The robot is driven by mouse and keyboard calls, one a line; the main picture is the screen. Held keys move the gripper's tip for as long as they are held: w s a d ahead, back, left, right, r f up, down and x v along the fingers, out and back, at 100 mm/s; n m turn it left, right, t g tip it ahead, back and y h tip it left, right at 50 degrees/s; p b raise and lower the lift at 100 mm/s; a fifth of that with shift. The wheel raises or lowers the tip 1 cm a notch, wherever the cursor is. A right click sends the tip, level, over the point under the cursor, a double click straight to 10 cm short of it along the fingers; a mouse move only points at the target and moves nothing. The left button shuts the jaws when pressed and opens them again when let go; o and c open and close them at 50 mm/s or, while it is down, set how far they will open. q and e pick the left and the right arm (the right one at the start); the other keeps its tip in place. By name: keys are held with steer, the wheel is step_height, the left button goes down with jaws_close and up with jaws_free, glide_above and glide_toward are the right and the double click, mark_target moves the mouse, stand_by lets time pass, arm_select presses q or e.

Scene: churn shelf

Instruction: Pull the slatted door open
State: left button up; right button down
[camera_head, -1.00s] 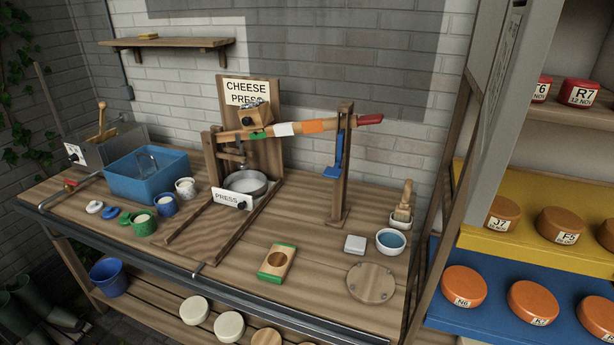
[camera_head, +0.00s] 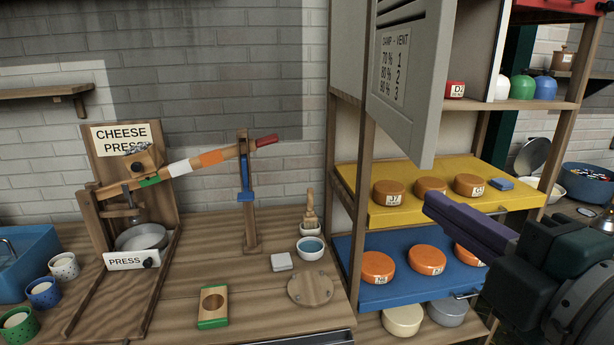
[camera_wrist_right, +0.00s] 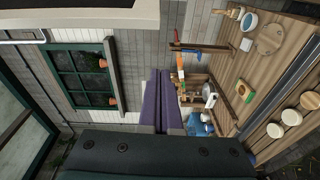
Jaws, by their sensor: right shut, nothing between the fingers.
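The slatted door (camera_head: 412,85) is a grey panel with slats near its top and a DAMP - VENT label. It hangs at the upper left of the shelf unit in the head view and stands at an angle, ajar, with part of the compartment showing to its right. My right gripper (camera_head: 432,203) has purple fingers, shut and empty, below the door's lower right corner, apart from it in the picture. The fingers also show in the right wrist view (camera_wrist_right: 159,73), pointing towards the wall. My left gripper is not in view.
A yellow shelf (camera_head: 375,212) and a blue shelf (camera_head: 385,295) with orange cheeses sit below the door, behind my right gripper. The cheese press (camera_head: 130,200) stands on the wooden bench at left. A red round (camera_head: 455,89) sits inside the upper compartment.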

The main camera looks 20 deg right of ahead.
steer(key=w+d+p, duration=0.4)
steer(key=w+p, duration=0.1)
steer(key=w, duration=0.3)
steer(key=shift+w+r+n, duration=0.2)
steer(key=shift+n, duration=0.2)
